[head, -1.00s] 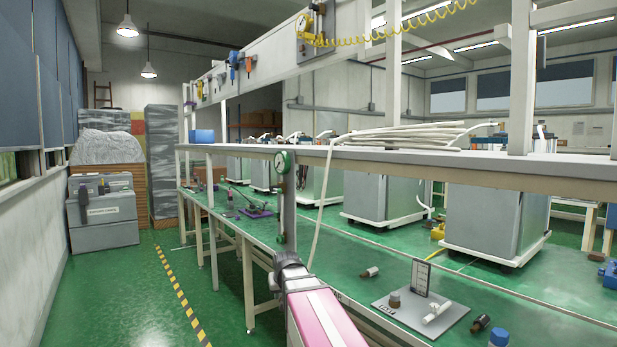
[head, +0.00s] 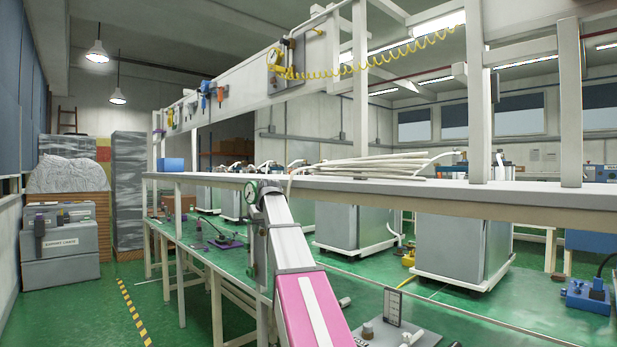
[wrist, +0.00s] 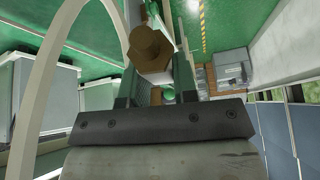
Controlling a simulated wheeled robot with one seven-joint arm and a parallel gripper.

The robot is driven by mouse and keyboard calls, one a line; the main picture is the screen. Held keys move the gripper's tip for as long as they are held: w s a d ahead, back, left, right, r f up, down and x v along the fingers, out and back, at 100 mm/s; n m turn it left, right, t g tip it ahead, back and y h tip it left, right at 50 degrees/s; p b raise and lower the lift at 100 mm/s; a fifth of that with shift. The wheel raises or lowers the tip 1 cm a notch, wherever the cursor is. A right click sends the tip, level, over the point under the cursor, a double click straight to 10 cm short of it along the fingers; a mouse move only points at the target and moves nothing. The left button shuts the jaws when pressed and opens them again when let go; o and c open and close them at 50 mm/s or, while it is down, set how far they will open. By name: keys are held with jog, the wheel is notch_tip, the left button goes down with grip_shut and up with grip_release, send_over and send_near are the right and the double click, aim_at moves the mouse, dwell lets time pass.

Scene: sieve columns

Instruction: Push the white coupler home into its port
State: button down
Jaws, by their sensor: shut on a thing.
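In the wrist view my gripper (wrist: 154,78) is shut on a brown, stepped round piece (wrist: 150,46), which sticks out past the fingers. No white coupler shows between the fingers. A white cylindrical piece (head: 411,337) lies on a grey plate (head: 428,341) at the bottom edge, partly cut off. I cannot tell whether it is the coupler, nor which thing is its port.
A long shelf (head: 480,196) runs across above the green bench, with coiled white hose (head: 385,165) on it. A pale hose (wrist: 48,75) arcs close to the gripper's left in the wrist view. An upright card (head: 392,307) stands on the plate.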

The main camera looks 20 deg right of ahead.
jog(key=d+r+n, duration=0.1)
jog(key=d+r, duration=0.1)
jog(key=r, duration=1.4)
jog(key=s+d+r+n, duration=0.1)
jog(key=d+r, duration=0.2)
jog(key=r, duration=1.3)
jog(key=shift+y, duration=0.4)
jog(key=shift+d, duration=0.2)
